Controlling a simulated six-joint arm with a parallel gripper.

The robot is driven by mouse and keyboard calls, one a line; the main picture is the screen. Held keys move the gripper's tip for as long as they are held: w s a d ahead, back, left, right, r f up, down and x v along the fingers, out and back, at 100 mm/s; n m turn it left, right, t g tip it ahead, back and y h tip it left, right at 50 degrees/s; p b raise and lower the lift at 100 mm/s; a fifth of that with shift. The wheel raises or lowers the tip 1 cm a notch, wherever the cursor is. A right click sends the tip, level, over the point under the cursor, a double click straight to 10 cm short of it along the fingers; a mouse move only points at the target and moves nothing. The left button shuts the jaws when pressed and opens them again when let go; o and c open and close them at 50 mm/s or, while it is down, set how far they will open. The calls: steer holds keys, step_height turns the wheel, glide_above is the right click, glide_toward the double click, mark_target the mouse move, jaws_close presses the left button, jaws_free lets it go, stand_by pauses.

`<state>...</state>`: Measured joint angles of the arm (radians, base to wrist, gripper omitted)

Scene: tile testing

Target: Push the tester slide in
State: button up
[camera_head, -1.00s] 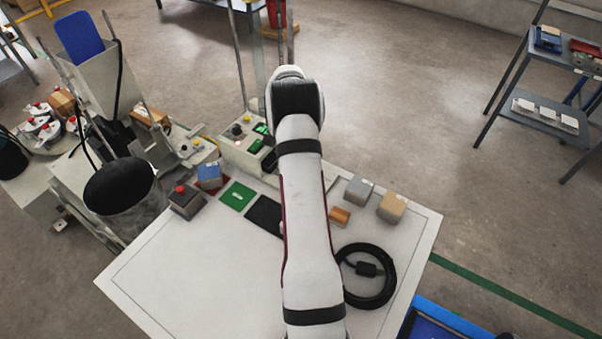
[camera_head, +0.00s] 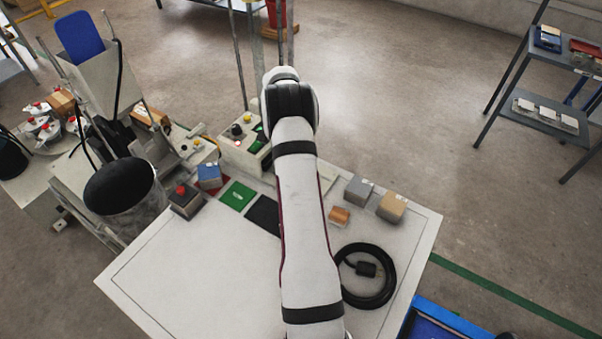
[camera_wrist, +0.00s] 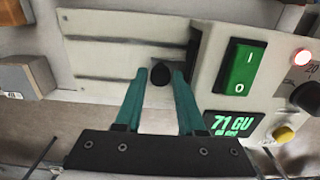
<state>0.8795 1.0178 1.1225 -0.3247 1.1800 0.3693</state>
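The tester (camera_head: 233,152) stands at the back edge of the white bench, partly hidden behind my arm in the head view. In the wrist view its pale grooved slide bed (camera_wrist: 105,57) lies beyond my gripper, with a round black knob (camera_wrist: 160,74) at the slide. My gripper (camera_wrist: 160,76) has its two teal fingers apart, one on each side of the knob. I cannot tell whether the fingers press on the knob. The fingers are hidden in the head view. The tester's green rocker switch (camera_wrist: 242,68) and lit green display (camera_wrist: 233,123) are right of the fingers.
Grey (camera_head: 358,190) and tan (camera_head: 392,206) blocks stand right of my arm, near a black cable coil (camera_head: 366,276). A green square (camera_head: 237,195), a black square (camera_head: 263,214) and a red-button box (camera_head: 186,201) lie left. The front left bench is clear.

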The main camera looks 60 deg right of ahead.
step_height(320, 180, up, 6)
steer(key=shift+w, duration=0.15)
steer(key=shift+f, duration=0.1)
stand_by(0.4)
steer(key=w+a+r+n, duration=0.1)
steer(key=a+r+n, duration=0.1)
steer(key=a+r, duration=0.5)
steer(key=w+a+r+n, duration=0.15)
steer(key=a+r, duration=0.25)
steer(key=a, duration=0.7)
steer(key=s+a+r+n+y, duration=0.1)
steer(key=s+a+r+n, duration=0.1)
steer(key=s+a, duration=0.35)
steer(key=s+a+r+n, duration=0.2)
steer(key=a, duration=0.7)
steer(key=s+a+f+n, duration=0.1)
steer(key=s+a+n, duration=0.1)
steer(key=s+a, duration=0.3)
steer(key=s+a+f+n, duration=0.2)
steer(key=s+a, duration=0.4)
steer(key=s, duration=0.4)
steer(key=shift+s+n+y, duration=0.4)
steer(key=shift+n, duration=0.05)
